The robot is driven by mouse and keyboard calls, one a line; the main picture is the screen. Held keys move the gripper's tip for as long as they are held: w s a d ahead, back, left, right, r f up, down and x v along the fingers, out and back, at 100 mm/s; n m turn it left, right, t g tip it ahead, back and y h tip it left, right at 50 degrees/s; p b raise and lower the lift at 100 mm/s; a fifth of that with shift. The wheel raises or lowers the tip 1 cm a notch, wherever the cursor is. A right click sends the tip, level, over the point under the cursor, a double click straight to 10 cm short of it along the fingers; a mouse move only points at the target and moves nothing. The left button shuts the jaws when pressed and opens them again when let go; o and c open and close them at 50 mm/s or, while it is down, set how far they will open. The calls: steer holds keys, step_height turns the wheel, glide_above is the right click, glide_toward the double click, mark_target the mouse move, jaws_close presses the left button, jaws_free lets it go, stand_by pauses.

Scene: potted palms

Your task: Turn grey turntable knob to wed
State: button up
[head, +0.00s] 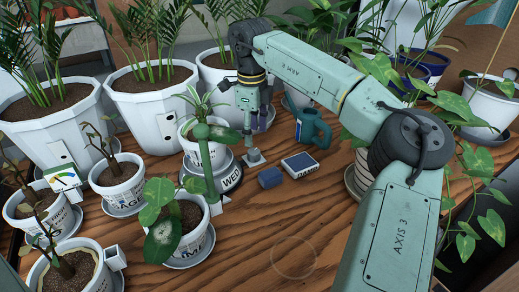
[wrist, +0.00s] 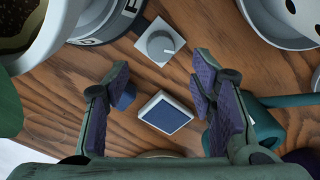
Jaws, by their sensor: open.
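The grey knob (wrist: 160,46) stands on a square pale plate in the wrist view; it also shows in the head view (head: 254,157). A line marks its top. Beside it is the turntable (head: 230,181) under a small potted plant, with "WED" on its rim facing front. In the wrist view part of its rim (wrist: 118,24) shows an "F". My gripper (wrist: 161,76) is open and empty above the table, its fingers either side of the view, and the knob lies ahead of them, untouched.
A dark blue block (head: 270,177) and a white-edged blue box (head: 300,165) lie just right of the turntable. A teal watering can (head: 311,130) stands behind them. Potted plants crowd the left, back and right. The front middle of the wooden table (head: 300,225) is clear.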

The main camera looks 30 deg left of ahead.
mark_target(255, 152)
steer(key=f, duration=0.7)
steer(key=shift+w+p, duration=0.2)
steer(key=shift+p, duration=0.1)
steer(key=shift+c, duration=0.5)
steer(key=c, duration=1)
